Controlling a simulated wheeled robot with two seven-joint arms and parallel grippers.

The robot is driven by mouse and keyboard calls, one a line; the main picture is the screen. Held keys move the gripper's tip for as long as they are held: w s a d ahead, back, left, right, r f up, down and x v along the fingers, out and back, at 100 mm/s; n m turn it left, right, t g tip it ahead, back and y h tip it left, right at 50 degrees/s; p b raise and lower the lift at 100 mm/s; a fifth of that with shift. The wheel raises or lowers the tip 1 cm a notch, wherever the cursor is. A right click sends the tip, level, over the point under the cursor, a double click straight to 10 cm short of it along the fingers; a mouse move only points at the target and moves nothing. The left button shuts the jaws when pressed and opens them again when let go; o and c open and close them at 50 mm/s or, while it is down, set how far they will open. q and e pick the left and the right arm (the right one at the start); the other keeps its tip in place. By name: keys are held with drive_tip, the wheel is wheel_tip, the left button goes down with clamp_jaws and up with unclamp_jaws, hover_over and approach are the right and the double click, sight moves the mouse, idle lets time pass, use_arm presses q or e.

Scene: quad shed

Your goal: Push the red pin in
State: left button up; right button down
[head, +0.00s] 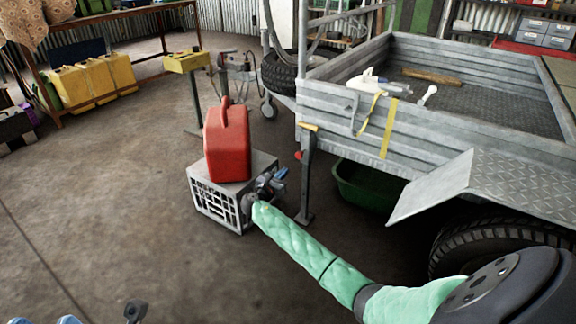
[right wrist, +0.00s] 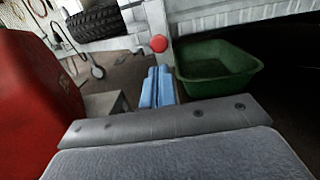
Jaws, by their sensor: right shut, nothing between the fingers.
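The red pin (head: 299,155) is a small round red knob on the side of the grey upright jack leg (head: 307,180) at the trailer's front corner. In the right wrist view the red pin (right wrist: 159,43) faces me, just beyond and above my fingertips. My right gripper (head: 280,178) has blue fingers, shut and empty, in front of the leg and below the knob's height, with a visible gap to it. The fingers also show in the right wrist view (right wrist: 157,88). Blue tips, seemingly of my left gripper (head: 45,320), barely show at the bottom left edge.
A red fuel can (head: 227,145) stands on a grey crate (head: 214,205), close beside my right gripper. A green tub (head: 365,186) lies under the trailer (head: 400,130), right of the leg. A trailer wheel (head: 490,245) is at right. The floor at left is clear.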

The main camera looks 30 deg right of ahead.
drive_tip(key=p+v, duration=0.1)
drive_tip(key=v, duration=0.4)
drive_tip(key=shift+r, duration=0.1)
idle(0.3)
